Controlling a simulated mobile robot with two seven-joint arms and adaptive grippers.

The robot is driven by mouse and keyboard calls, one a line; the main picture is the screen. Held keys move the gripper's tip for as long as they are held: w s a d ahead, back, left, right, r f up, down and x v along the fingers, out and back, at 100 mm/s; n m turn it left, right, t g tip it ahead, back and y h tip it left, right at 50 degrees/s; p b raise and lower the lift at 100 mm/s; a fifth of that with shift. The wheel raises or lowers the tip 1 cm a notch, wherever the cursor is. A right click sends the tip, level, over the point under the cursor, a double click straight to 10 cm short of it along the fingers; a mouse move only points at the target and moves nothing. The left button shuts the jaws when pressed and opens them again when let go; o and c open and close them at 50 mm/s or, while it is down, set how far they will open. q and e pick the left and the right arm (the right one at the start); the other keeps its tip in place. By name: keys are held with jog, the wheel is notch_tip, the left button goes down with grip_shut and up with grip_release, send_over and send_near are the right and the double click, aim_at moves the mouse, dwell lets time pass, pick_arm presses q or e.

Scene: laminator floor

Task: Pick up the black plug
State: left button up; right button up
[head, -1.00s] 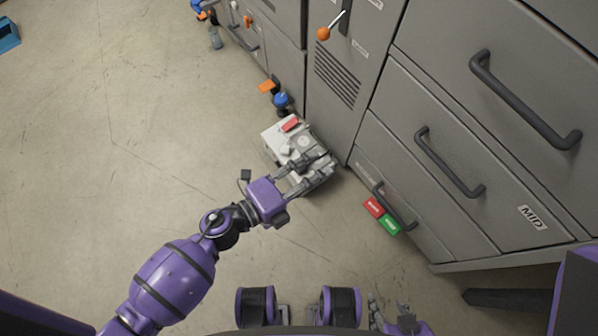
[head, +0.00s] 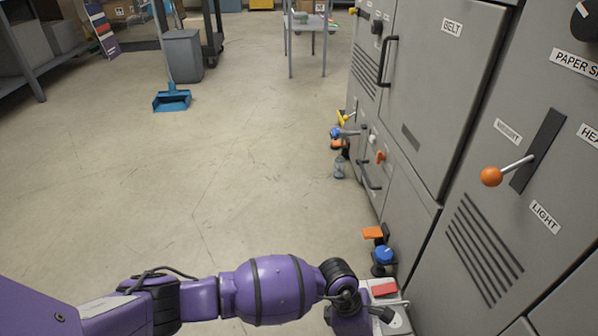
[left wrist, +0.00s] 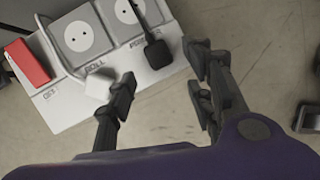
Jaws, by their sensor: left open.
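The black plug (left wrist: 157,53) shows in the left wrist view on the white power box (left wrist: 70,113), near its front edge, with a black cord running up from it. My left gripper (left wrist: 160,66) is open, with one finger on either side of the black plug and nothing gripped; I cannot tell its height above the plug. A white plug (left wrist: 98,84) sits beside the left finger, near the "ROLL" label. My right gripper is out of view.
Two grey sockets (left wrist: 83,37) and a red switch (left wrist: 27,62) are on the box. Grey machine cabinets (head: 430,110) with an orange-knobbed lever (head: 492,176) stand to the right. A blue-capped object (head: 384,256) stands behind the box.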

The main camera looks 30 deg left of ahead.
pick_arm(q)
jog(key=shift+w+d+f+b, duration=0.4)
jog(key=shift+d+f+b, duration=0.05)
jog(key=shift+d+f, duration=0.1)
jog(key=b+x, duration=0.2)
jog(key=x, duration=0.1)
jog(key=shift+w+d+f, duration=0.2)
jog(key=shift+d+f+b, duration=0.1)
jog(key=shift+f+b, duration=0.1)
jog(key=shift+b, duration=0.1)
jog(key=shift+r, duration=0.1)
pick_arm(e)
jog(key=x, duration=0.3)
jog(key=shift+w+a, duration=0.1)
pick_arm(q)
jog(key=c, duration=1.1)
jog(key=shift+r, duration=0.1)
jog(key=shift+c, duration=0.2)
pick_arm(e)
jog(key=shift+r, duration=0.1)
